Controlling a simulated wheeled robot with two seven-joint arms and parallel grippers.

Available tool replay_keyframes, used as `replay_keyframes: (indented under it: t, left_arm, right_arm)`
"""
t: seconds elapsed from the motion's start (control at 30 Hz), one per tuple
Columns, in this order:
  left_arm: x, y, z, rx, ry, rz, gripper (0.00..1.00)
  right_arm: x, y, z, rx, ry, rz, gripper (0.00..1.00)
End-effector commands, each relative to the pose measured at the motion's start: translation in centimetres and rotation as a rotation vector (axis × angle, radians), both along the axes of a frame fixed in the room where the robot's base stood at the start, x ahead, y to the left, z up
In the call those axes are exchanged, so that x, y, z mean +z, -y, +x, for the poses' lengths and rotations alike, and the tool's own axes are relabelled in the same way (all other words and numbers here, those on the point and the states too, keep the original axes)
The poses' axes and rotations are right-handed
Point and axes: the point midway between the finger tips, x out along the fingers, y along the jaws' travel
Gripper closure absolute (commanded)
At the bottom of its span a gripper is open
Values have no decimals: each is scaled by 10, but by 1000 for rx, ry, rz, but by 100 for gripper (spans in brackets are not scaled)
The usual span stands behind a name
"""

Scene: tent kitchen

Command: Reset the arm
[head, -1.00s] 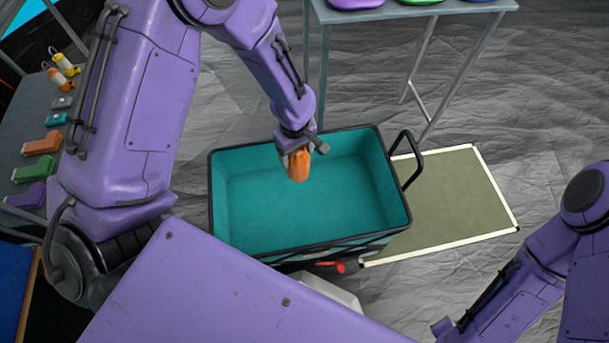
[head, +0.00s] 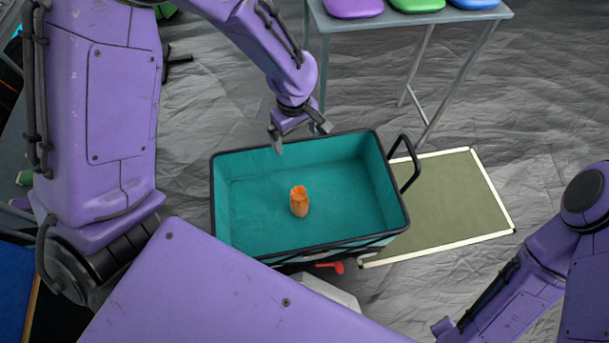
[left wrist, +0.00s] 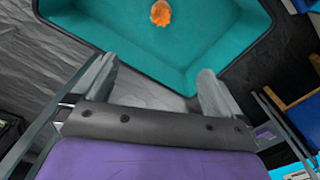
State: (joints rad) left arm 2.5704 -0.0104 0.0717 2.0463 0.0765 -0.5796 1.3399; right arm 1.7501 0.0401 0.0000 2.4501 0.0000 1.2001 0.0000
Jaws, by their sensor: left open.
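My left gripper (head: 301,140) is open and empty, above the far rim of the teal cart. In the left wrist view its two fingers (left wrist: 155,88) stand wide apart with nothing between them. An orange object (head: 299,202) is inside the teal cart (head: 245,210), near its middle, apart from the gripper. It also shows at the top of the left wrist view (left wrist: 160,13). My right arm comes in at the lower right; its gripper is not in view.
A grey table (head: 415,16) with purple, green and blue items stands behind the cart. A black handle (head: 407,163) rises at the cart's right side. An olive mat (head: 450,205) with a pale border lies right of it. The crumpled grey floor is otherwise mostly clear.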

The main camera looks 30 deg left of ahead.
Motion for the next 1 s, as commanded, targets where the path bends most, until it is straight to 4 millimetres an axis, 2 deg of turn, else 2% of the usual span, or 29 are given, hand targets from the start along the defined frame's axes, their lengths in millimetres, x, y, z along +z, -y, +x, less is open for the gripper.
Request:
replay_keyframes:
  t: [0.1,0.67,0.77,0.87,0.93,1.0]
  left_arm:
    - [8,0,0,0,-1,0,0]
    - [8,0,1,-29,5,-1,0]
    - [9,6,23,-120,135,-23,0]
    - [8,8,47,-225,349,-15,0]
    - [-2,3,50,-287,466,24,0]
    - [-18,-8,39,-334,543,88,0]
  right_arm:
    - [2,0,0,0,0,0,57]
    - [2,0,0,0,0,0,57]
    - [1,0,0,0,0,0,57]
    - [2,0,0,0,0,0,57]
    - [8,0,0,0,0,0,57]
    - [15,0,0,0,0,0,57]
